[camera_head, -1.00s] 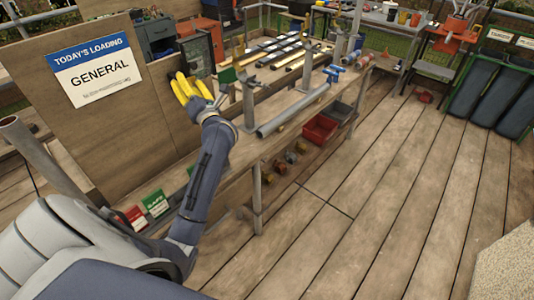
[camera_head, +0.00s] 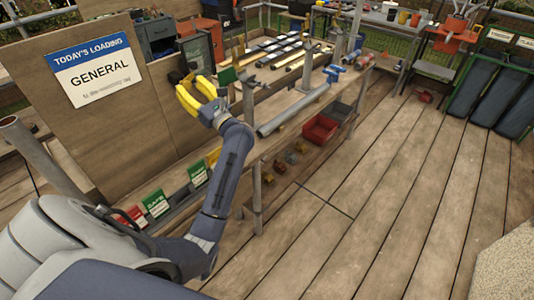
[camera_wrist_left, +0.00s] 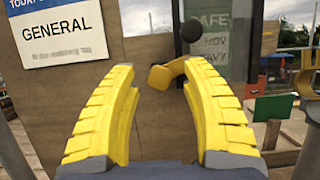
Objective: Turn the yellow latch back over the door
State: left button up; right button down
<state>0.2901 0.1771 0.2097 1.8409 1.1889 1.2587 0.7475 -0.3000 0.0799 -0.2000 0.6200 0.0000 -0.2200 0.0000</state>
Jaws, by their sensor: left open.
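The yellow latch (camera_wrist_left: 166,74) shows in the left wrist view as a short, slanted yellow bar with a blocky end, below a round dark knob (camera_wrist_left: 191,31). Its right end lies near the lower left edge of a dark-framed door (camera_wrist_left: 212,42) with faint lettering, also seen in the head view (camera_head: 197,56). The latch is hard to make out in the head view. My left gripper (camera_head: 194,86) has yellow fingers, open and empty, pointing at the board. In the wrist view the latch appears between the fingertips (camera_wrist_left: 157,68), apparently beyond them. My right gripper is out of view.
A wooden board (camera_head: 120,125) with a GENERAL sign (camera_head: 96,70) stands left of the door. A workbench (camera_head: 270,135) with a long grey pipe (camera_head: 293,109) and posts extends right. A red bin (camera_head: 320,129) sits below.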

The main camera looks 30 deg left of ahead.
pick_arm(q)
jog(key=v, duration=1.6)
jog(key=w+d+f+m+t+h, duration=0.4)
jog(key=f+m+t, duration=0.3)
jog(key=m, duration=0.4)
jog(key=w+d+f+m+t+h, duration=0.4)
jog(key=f+m+t, duration=0.3)
jog(key=m, duration=0.5)
jog(key=shift+w+d+f+m+t, duration=0.3)
jog(key=shift+w+d+f, duration=0.25)
jog(key=shift+d+f, duration=0.35)
